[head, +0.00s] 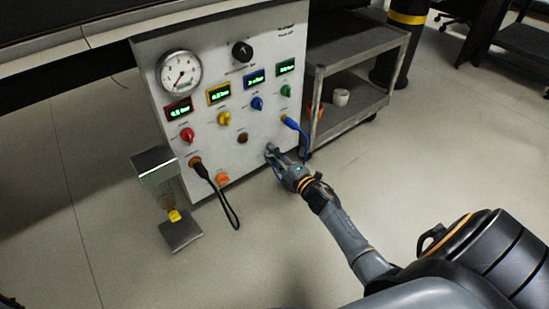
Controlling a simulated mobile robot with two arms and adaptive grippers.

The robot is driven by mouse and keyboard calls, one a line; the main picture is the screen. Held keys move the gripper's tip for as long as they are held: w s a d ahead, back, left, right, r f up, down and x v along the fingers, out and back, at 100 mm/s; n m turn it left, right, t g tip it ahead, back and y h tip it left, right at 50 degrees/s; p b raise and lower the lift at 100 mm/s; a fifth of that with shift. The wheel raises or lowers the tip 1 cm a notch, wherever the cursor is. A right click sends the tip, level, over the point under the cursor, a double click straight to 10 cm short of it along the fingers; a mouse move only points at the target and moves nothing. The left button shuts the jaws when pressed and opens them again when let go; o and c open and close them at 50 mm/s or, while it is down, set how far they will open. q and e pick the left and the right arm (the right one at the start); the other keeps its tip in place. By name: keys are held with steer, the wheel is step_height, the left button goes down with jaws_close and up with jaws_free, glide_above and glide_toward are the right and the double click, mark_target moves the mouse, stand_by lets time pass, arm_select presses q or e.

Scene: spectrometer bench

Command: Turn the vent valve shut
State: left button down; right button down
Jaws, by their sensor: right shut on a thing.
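The white control panel (205,152) stands left of the middle in the head view. My right gripper (271,153) reaches in from the lower right to the panel's lower right part. Its fingers are shut on a small fitting there, taken to be the vent valve, which they hide almost wholly. Its handle angle cannot be seen. My left gripper is not in view.
The panel carries a round gauge (179,73), a black knob (242,51), several small displays and coloured knobs. A blue cable (303,136) hangs close beside my right gripper. A black cable (229,208) loops lower left. A grey cart (357,50) stands right; open floor lies in front.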

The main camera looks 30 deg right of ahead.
steer(key=shift+n, duration=0.6)
steer(key=c, duration=1)
jaws_free()
steer(key=shift+o, duration=0.2)
steer(key=s, duration=0.7)
steer(key=shift+s+d, duration=0.25)
